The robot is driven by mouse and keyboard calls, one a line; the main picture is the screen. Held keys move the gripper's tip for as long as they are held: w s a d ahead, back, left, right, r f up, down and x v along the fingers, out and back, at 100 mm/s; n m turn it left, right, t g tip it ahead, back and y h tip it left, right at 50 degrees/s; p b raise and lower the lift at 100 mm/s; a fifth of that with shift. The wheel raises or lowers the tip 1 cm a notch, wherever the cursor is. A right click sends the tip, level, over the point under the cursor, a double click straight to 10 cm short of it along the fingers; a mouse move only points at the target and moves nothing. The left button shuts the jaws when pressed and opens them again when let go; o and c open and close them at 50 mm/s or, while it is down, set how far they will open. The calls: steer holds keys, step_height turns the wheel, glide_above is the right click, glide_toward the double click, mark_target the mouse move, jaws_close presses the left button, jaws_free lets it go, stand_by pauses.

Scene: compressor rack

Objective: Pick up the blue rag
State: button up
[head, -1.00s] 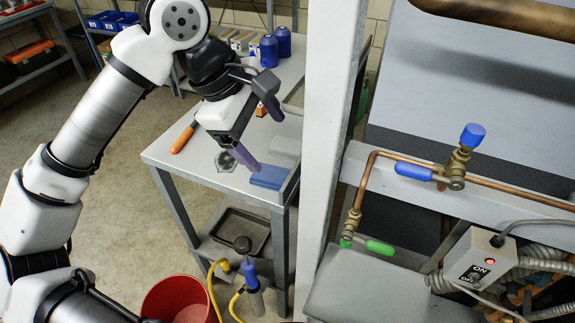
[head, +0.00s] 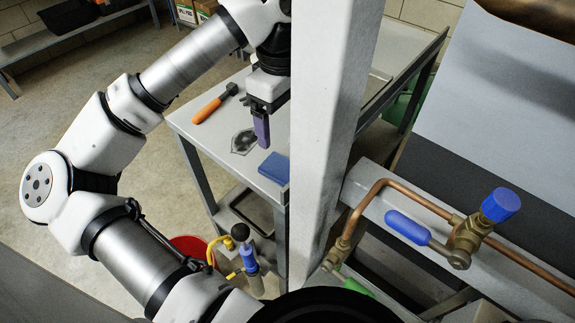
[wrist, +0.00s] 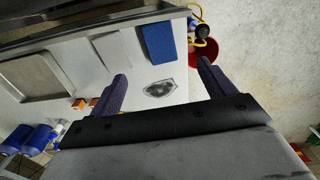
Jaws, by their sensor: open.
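A flat blue rag (head: 275,167) lies on the grey workbench (head: 215,125), near its front right edge beside the upright post. It also shows in the wrist view (wrist: 158,42), at the top centre. My gripper (head: 262,132) points down over the bench, above and behind the rag in the head view. In the wrist view my gripper (wrist: 162,68) has its two purple fingers wide apart with nothing between them in grip. The rag lies ahead of the fingertips, apart from them. A dark-patterned grey piece (wrist: 160,88) lies on the bench below the space between the fingers.
An orange-handled tool (head: 210,108) lies on the bench's left. The tall grey post (head: 325,130) stands close to the rag's right. A copper pipe with a blue-handled valve (head: 408,228) is at right. A red bucket (wrist: 203,50) stands below the bench.

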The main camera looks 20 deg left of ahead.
glide_above(282, 167)
step_height(282, 167, down, 7)
steer(key=shift+s+d+r+p, duration=0.1)
steer(key=shift+s+d+p, duration=0.05)
steer(key=shift+p, duration=0.3)
steer(key=shift+a+f+p, duration=0.2)
steer(key=shift+f+p, duration=0.8)
steer(key=shift+f, duration=1.8)
steer(key=c, duration=1.1)
steer(key=shift+r, duration=0.1)
step_height(282, 167, up, 20)
steer(key=b, duration=0.2)
steer(key=shift+b, duration=0.3)
